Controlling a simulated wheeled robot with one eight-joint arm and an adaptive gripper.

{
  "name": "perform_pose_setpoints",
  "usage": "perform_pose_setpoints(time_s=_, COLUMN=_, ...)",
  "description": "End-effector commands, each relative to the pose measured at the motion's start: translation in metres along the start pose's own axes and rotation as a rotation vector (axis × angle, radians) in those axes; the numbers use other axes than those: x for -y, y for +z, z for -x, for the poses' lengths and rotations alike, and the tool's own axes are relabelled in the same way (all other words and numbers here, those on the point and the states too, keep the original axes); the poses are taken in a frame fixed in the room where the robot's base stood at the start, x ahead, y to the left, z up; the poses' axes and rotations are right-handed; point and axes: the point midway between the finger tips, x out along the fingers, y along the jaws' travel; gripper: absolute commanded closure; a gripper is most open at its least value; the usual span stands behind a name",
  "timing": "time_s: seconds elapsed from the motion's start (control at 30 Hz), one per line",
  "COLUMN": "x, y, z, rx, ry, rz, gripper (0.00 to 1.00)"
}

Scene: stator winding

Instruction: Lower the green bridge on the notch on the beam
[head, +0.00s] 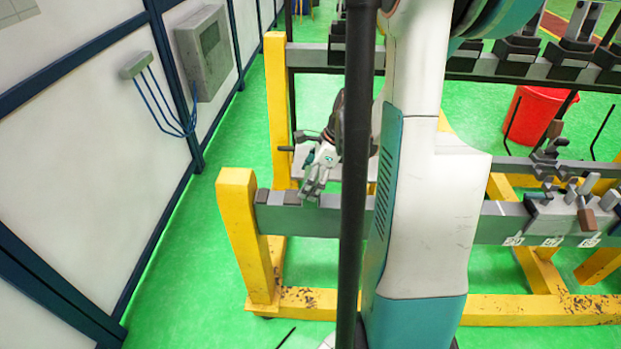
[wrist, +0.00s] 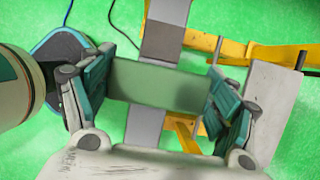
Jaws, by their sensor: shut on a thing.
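In the wrist view the green bridge (wrist: 155,83) is a flat, dull green piece spanning the gap between the two fingers of my gripper (wrist: 160,95). My gripper is shut on it, one finger at each end. The grey beam (wrist: 145,125) runs beneath the bridge, crossing it, with a darker section (wrist: 162,42) just beyond it. The bridge hides part of the beam, and I cannot tell whether they touch. In the head view my gripper (head: 314,190) points down at the left part of the beam (head: 345,219), beside dark patches on its top. The bridge is not clear there.
A yellow post (head: 240,240) carries the beam's left end. A second rack with dark clamps (head: 519,46) stands behind. Metal fittings (head: 560,212) sit on the beam at right. A red bucket (head: 536,115) is behind. Green floor (head: 185,285) is clear at left.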

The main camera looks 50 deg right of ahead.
Motion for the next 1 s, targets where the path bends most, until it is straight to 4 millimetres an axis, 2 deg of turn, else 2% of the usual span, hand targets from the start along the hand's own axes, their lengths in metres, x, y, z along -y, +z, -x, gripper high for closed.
perform_pose_setpoints(time_s=1.0, x=0.0, y=-0.001, z=-0.0092, rx=0.0, ry=0.0, rz=0.0, gripper=0.5)
